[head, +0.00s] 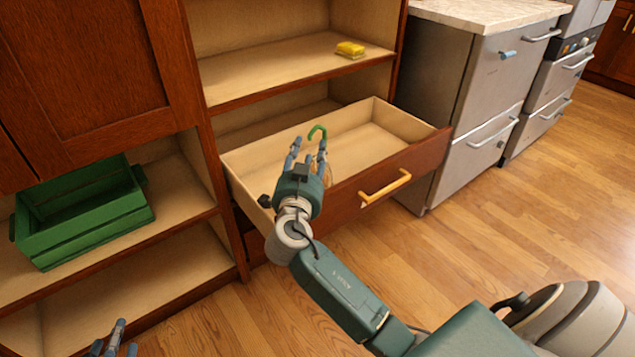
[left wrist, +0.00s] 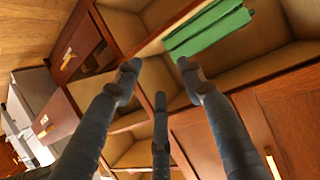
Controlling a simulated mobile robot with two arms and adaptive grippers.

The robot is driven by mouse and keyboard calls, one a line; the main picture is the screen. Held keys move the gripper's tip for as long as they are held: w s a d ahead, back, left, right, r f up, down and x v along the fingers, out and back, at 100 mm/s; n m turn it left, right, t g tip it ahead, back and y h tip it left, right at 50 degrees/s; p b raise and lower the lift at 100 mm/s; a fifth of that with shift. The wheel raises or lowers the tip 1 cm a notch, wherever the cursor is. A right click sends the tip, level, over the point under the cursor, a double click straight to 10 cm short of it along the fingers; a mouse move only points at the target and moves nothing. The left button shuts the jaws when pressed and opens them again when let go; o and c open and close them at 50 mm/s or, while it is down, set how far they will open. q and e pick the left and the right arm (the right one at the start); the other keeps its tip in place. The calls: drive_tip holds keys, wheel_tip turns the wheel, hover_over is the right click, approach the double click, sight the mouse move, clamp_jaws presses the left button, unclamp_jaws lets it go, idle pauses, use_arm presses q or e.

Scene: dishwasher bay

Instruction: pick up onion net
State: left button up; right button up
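The onion net shows only in part in the head view: a green loop (head: 317,131) stands up at the fingertips of my right gripper, and a small tan patch (head: 328,178) shows beside its fingers. The rest is hidden behind the hand. My right gripper (head: 308,153) is over the open drawer (head: 372,148), its fingers spread apart around the lower end of the loop; contact is unclear. My left gripper (head: 115,340) is at the bottom left, low in front of the cabinet. In the left wrist view its fingers (left wrist: 160,75) are spread and empty.
A green crate (head: 85,220) sits on the left shelf. A yellow sponge (head: 350,49) lies on the shelf above the drawer. The drawer front has a yellow handle (head: 385,187). Grey appliances (head: 480,90) stand to the right. The wooden floor in front is clear.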

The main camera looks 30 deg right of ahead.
drive_tip(key=shift+x, duration=2.75)
drive_tip(key=shift+r, duration=0.15)
clamp_jaws()
drive_tip(key=shift+r, duration=0.15)
